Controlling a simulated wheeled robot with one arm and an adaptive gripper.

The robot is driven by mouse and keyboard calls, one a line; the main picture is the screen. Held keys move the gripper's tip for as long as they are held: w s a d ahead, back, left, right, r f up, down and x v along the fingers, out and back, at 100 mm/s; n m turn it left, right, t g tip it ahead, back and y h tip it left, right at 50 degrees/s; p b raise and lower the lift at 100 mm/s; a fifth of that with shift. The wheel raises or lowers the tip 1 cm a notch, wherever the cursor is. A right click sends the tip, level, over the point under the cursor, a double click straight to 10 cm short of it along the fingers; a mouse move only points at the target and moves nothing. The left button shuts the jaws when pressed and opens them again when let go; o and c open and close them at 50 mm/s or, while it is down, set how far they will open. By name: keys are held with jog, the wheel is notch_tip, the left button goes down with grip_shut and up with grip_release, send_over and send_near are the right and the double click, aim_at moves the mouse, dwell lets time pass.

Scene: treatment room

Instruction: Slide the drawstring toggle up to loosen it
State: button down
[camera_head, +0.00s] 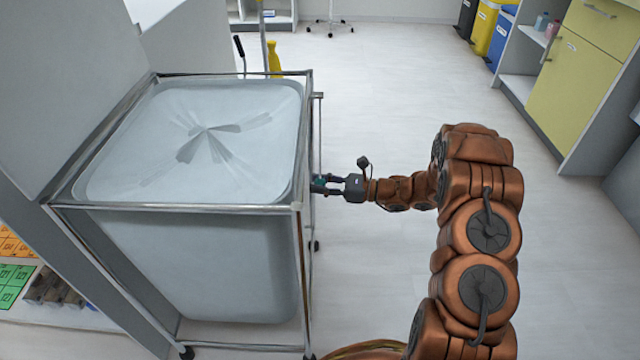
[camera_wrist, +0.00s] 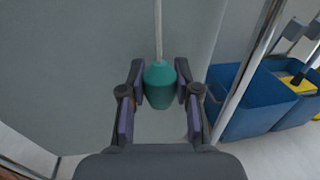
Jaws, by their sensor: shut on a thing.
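The teal drawstring toggle (camera_wrist: 160,88) hangs on a pale cord (camera_wrist: 158,30) in the wrist view, against the grey side of the bag. My gripper (camera_wrist: 160,105) has its two fingers on either side of the toggle and is shut on it. In the head view my gripper (camera_head: 328,184) is at the right side of the cart, where the toggle is mostly hidden by the fingers. The laundry bag (camera_head: 220,270) hangs in a metal-framed cart (camera_head: 180,208), its top gathered in folds at the middle.
The cart's metal post (camera_wrist: 245,75) stands close to the right of my gripper in the wrist view. Blue bins (camera_wrist: 245,105) are beyond it. The floor (camera_head: 370,100) beside the cart is clear. A yellow-fronted cabinet (camera_head: 575,80) stands at the right.

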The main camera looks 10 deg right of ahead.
aim_at(320, 178)
dwell(0.4)
jog(key=shift+r+p, duration=0.75)
jog(key=shift+p, duration=0.15)
notch_tip(320, 178, up, 15)
jog(key=p, duration=1)
jog(key=shift+p, duration=0.35)
jog(key=c, duration=1.1)
grip_release()
jog(key=o, duration=0.3)
jog(key=v, duration=1.2)
